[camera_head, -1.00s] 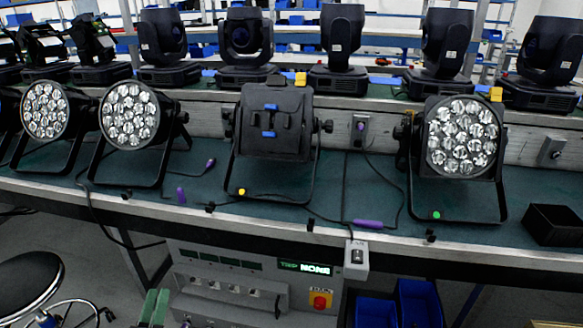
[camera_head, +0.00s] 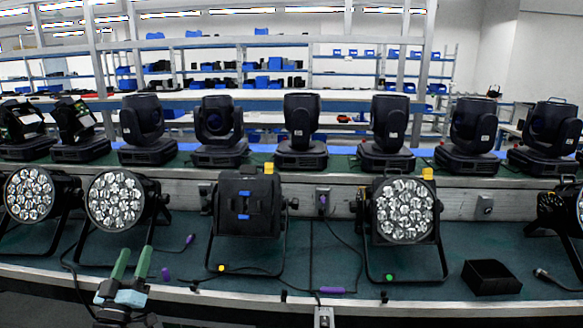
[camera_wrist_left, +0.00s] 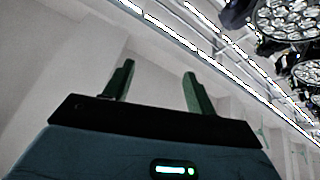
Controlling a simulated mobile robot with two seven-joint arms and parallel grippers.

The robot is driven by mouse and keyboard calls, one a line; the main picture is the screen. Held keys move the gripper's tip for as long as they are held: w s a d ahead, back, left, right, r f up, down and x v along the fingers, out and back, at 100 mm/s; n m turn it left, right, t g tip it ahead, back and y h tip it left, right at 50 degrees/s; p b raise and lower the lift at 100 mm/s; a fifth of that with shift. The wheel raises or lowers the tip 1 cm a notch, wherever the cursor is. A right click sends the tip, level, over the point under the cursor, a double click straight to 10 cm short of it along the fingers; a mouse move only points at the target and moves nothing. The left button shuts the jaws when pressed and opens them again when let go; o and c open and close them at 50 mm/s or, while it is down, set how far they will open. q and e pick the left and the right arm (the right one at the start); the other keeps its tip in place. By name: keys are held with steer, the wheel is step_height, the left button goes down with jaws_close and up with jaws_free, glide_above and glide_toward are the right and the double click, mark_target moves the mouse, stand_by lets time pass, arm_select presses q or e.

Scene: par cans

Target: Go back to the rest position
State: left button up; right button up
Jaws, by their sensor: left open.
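My left gripper (camera_head: 132,264) is in the lower left of the head view, in front of the bench's front edge. Its two green fingers point up and are apart, with nothing between them. In the left wrist view the gripper (camera_wrist_left: 158,90) is also open and empty, with pale floor behind it and par cans at the upper right. A par can (camera_head: 116,201) with a lit-looking lens array stands on the bench behind it. Another par can (camera_head: 249,206) shows its dark back, and one more (camera_head: 405,211) faces me. My right gripper is not in view.
The green bench (camera_head: 450,240) has a metal front edge. A black open box (camera_head: 491,277) stands at its right. Cables and purple connectors (camera_head: 332,290) lie near the edge. Moving-head lights (camera_head: 302,132) line the raised back shelf. Storage racks (camera_head: 260,70) stand behind.

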arm_select(q)
step_height(320, 180, down, 13)
steer(key=w+a+m+g+y, duration=0.2)
steer(key=m+g, duration=0.5)
steer(key=g, duration=0.1)
steer(key=s+d+f+g+h, duration=0.1)
steer(key=s+d+f+g, duration=0.1)
steer(key=s+d+f, duration=0.35)
steer(key=s+d+f+g+h, duration=0.1)
steer(key=s+d+f, duration=0.1)
steer(key=s+f, duration=0.6)
steer(key=s+d+f+g, duration=0.1)
steer(key=s+d+f, duration=0.1)
steer(key=s, duration=0.8)
steer(key=s+d+f+g+h, duration=0.1)
steer(key=s+d+f, duration=0.2)
steer(key=s, duration=0.8)
steer(key=s+d+f+n+g, duration=0.1)
steer(key=s+d, duration=0.4)
steer(key=s, duration=0.6)
step_height(320, 180, down, 2)
steer(key=shift+d+g+h, duration=0.3)
steer(key=shift+d+g, duration=0.05)
steer(key=shift+g, duration=0.25)
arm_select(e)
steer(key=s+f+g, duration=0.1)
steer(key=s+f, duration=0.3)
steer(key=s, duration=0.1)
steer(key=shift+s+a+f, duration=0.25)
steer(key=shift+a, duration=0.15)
